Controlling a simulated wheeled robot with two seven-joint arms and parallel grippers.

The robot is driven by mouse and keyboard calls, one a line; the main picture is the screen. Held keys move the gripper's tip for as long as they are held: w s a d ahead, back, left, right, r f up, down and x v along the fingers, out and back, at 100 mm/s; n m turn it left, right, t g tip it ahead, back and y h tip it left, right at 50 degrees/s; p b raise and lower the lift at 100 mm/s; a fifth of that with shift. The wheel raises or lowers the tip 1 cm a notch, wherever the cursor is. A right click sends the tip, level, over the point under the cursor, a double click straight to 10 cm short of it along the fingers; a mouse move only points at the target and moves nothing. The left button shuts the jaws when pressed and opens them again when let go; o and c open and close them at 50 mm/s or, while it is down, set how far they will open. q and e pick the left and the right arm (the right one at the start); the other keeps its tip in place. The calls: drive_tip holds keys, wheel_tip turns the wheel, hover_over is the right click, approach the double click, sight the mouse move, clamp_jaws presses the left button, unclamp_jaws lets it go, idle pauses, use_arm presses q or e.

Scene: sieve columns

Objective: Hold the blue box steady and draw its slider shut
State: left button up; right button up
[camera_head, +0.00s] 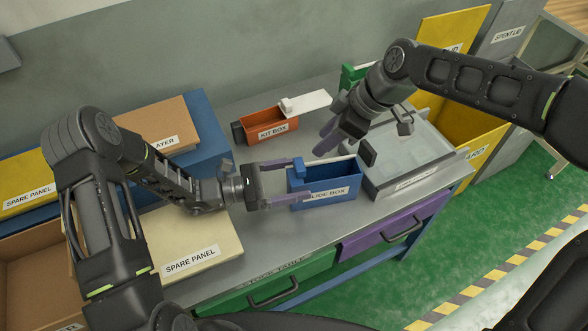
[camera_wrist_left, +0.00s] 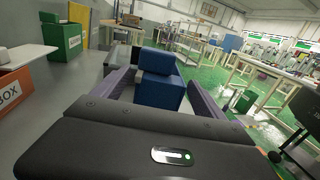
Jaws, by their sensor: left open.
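The blue box (camera_head: 335,192), labelled as a slide box, stands upright on the grey bench. Its top looks partly open, with a pale slider edge (camera_head: 330,160) along the far side. My left gripper (camera_head: 302,180) is open at the box's left end, one finger on the near side and one at the far side. The left wrist view shows the blue box (camera_wrist_left: 158,88) between the two spread fingers; contact is unclear. My right gripper (camera_head: 348,146) hangs above and behind the box's right end. Its fingers look apart, with nothing seen between them; it partly hides the slider.
An orange kit box (camera_head: 270,124) with a white slider drawn out stands behind. A green box (camera_head: 352,76) is farther back. A spare panel (camera_head: 190,245) lies at left.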

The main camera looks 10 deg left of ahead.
sight(316, 175)
use_arm(q)
drive_tip(key=x, duration=0.5)
drive_tip(key=shift+w+d, duration=0.1)
drive_tip(key=shift+d, duration=0.1)
drive_tip(key=shift+c, duration=0.3)
drive_tip(key=c, duration=1.4)
